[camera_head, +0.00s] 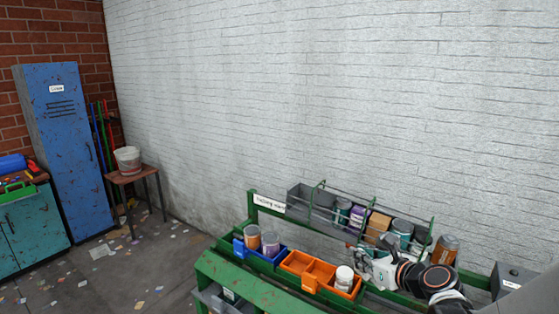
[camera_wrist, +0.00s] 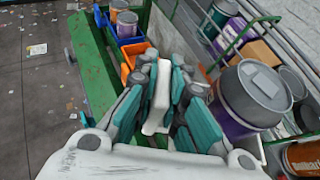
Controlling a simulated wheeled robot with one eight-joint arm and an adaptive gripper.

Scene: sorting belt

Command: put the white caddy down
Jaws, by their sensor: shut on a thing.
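My gripper (camera_wrist: 157,98) is shut on a white piece of the white caddy (camera_wrist: 160,85), which shows as a pale upright strip between the teal finger pads in the wrist view. The rest of the caddy is hidden by the fingers and my wrist. In the head view my gripper (camera_head: 369,266) is at the lower right, over the green bench (camera_head: 245,283) and in front of the rack of cans. The caddy cannot be told clearly from my arm there. Whether it touches anything below cannot be told.
Left of my gripper on the bench are an orange bin (camera_head: 318,273) holding a white jar (camera_head: 344,278) and a blue bin (camera_head: 262,255) with cans. Behind is a wire rack (camera_head: 376,208) of cans; a large grey-lidded can (camera_wrist: 252,98) stands close right of the fingers.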

